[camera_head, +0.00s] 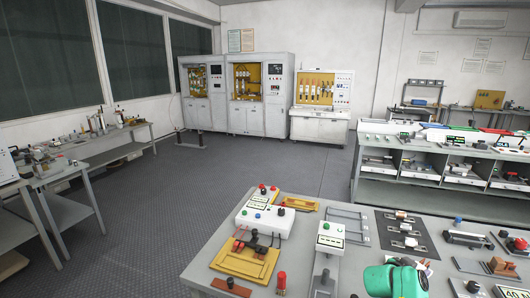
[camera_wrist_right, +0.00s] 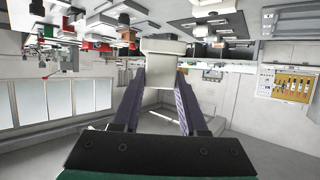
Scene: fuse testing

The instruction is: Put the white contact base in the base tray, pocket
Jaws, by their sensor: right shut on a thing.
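My right gripper (camera_wrist_right: 165,80) is shut on a white block-like piece (camera_wrist_right: 164,48), which looks like the white contact base. Its two dark fingers grip the sides of the piece. In the head view my green right wrist (camera_head: 396,281) is at the front edge of the bench, and it mostly hides the fingers and the held piece. A yellow tray-like plate (camera_head: 236,266) lies at the bench's left front. I cannot tell for sure which item is the base tray or see its pocket. My left gripper is not in view.
White boxes with buttons (camera_head: 264,216) and (camera_head: 330,237) stand on the grey bench. A dark mat (camera_head: 392,240) with several fuse-like parts lies behind my wrist. A wire-like grey frame (camera_head: 347,214) lies left of the mat. More fixtures and a red knob (camera_head: 520,243) crowd the right side.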

